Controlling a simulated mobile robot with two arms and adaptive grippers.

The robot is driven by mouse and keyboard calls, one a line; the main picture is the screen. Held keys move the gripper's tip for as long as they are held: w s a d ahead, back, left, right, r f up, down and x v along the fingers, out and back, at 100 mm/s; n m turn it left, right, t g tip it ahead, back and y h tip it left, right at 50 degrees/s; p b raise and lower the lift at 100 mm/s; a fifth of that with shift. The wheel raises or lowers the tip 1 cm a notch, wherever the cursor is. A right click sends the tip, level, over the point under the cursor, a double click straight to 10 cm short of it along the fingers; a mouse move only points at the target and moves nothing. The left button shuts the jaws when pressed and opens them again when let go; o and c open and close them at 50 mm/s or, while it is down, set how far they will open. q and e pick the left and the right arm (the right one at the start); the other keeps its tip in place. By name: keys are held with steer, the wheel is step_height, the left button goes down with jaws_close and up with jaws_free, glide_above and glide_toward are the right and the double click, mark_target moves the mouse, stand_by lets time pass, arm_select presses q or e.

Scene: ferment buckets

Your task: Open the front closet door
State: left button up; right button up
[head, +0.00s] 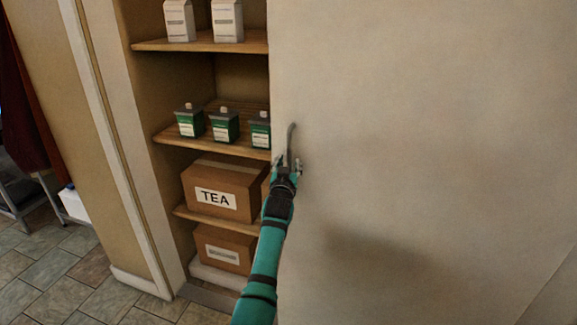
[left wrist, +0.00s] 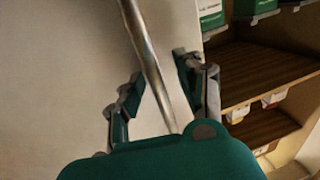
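The closet door (head: 420,150) is a large pale panel filling the right of the head view. It stands partly open, with closet shelves showing past its left edge. A thin grey metal bar handle (head: 291,135) is upright near that edge. My left gripper (head: 287,163) is at the handle's lower part. In the left wrist view, the handle (left wrist: 146,52) runs between the two fingers of my left gripper (left wrist: 158,88). Gaps show between the bar and the fingers, so it is open around the handle. My right gripper is not in view.
The closet shelves (head: 205,43) hold white cartons (head: 228,20), green containers (head: 224,126) and a cardboard box marked TEA (head: 222,190), with another box (head: 224,250) below. A white door frame (head: 118,150) stands left. Tiled floor (head: 60,275) is clear at lower left.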

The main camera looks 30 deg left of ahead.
arm_select(q)
steer(key=v, duration=1.2)
steer(key=shift+r, duration=0.1)
